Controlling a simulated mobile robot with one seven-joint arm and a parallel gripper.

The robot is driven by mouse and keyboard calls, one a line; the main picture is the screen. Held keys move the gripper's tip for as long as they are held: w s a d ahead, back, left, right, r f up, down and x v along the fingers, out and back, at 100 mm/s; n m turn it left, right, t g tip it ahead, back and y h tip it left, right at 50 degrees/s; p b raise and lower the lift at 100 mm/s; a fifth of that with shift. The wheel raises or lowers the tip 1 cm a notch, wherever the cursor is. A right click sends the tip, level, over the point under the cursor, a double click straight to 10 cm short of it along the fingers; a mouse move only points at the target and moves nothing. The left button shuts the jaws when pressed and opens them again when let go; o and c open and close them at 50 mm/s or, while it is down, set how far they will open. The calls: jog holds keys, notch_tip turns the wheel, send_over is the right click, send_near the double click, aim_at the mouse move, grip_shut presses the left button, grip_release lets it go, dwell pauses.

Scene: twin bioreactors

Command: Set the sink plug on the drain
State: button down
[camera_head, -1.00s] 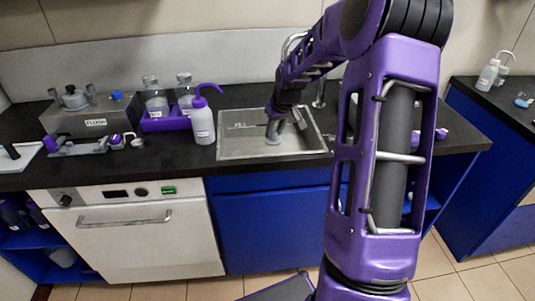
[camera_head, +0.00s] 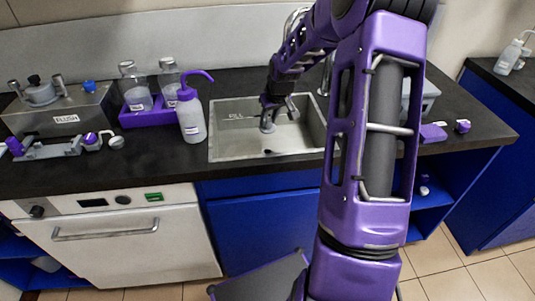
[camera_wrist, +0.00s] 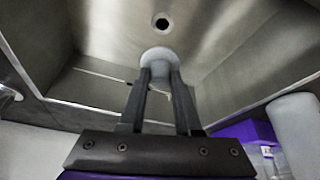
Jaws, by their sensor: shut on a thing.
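The sink (camera_head: 222,150) is a grey metal basin set in the dark counter. My gripper (camera_head: 270,112) reaches down into the basin from above. It is shut on the pale grey sink plug (camera_head: 267,127), which hangs below the fingertips. In the wrist view the round plug (camera_wrist: 157,56) sits between the two dark fingers (camera_wrist: 160,75). The drain (camera_wrist: 162,22) is a round dark hole with a pale rim in the basin floor, just beyond the plug in that view. The plug appears apart from the drain; its height above the floor is hard to tell.
A wash bottle (camera_head: 192,120) with a purple spout stands left of the sink, beside a purple tray (camera_head: 142,118) with bottles. The FLUSH unit (camera_head: 65,118) is farther left. A faucet (camera_head: 326,75) rises behind the sink. The basin floor is otherwise clear.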

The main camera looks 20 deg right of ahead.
notch_tip(320, 180, down, 10)
jog(key=shift+r+b, duration=0.1)
jog(key=shift+b, duration=0.65)
jog(key=shift+f, duration=0.25)
jog(key=c, duration=0.6)
grip_release()
jog(key=shift+r, duration=0.1)
jog(key=shift+r, duration=0.45)
jog(key=p+v, duration=0.2)
jog(key=v, duration=0.9)
jog(key=shift+s+r, duration=0.15)
jog(key=shift+r, duration=0.05)
